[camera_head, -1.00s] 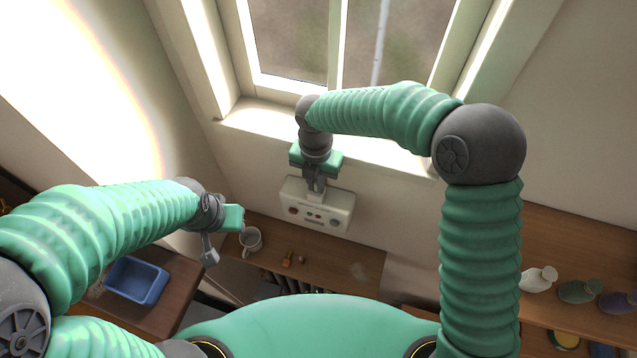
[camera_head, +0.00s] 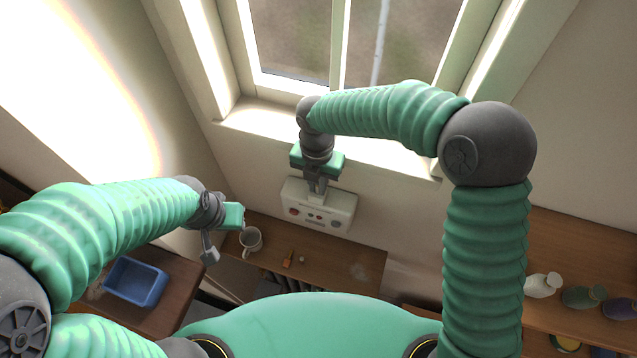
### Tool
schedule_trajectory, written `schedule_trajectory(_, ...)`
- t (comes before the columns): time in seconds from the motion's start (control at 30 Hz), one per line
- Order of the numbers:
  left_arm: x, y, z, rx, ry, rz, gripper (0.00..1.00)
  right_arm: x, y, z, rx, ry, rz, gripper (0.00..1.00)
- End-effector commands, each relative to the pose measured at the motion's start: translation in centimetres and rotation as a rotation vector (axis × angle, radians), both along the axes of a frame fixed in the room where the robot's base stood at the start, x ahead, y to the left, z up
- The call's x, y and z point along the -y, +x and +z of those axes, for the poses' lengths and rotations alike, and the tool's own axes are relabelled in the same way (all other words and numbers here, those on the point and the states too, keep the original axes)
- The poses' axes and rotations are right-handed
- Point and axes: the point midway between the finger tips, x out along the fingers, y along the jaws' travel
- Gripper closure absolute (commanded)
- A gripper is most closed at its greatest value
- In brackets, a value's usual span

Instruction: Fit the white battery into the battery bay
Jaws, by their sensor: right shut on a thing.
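A white wall unit (camera_head: 333,215) with a red knob and small buttons is fixed below the window. My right gripper (camera_head: 317,194) points down at the top of this unit, close against it. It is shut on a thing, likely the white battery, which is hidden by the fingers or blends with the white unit. I cannot make out the battery bay's opening or whether the battery is inside it. My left gripper (camera_head: 212,254) hangs at the left, away from the unit; its finger gap does not show clearly.
A blue tray (camera_head: 136,281) lies on a wooden table at lower left. Several vases, one white (camera_head: 541,285), stand on a shelf at right.

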Motion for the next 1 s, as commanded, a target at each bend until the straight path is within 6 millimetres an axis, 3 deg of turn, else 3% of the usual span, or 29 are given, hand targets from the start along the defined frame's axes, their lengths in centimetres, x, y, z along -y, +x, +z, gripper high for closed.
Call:
schedule_trajectory(0.07, 0.0, 0.0, -0.1, 0.000, 0.000, 0.000, 0.64, 0.1, -0.5, -0.4, -0.014, -0.004, 0.003, 1.00)
schedule_trajectory(0.43, 0.0, 0.0, 0.0, 0.000, 0.000, 0.000, 0.64, 0.0, -0.6, 1.0, 0.020, 0.005, 0.002, 1.00)
schedule_trajectory(1.0, 0.0, 0.0, -0.4, 0.000, 0.000, 0.000, 0.64, 0.0, -0.3, 0.1, 0.025, 0.007, 0.001, 1.00)
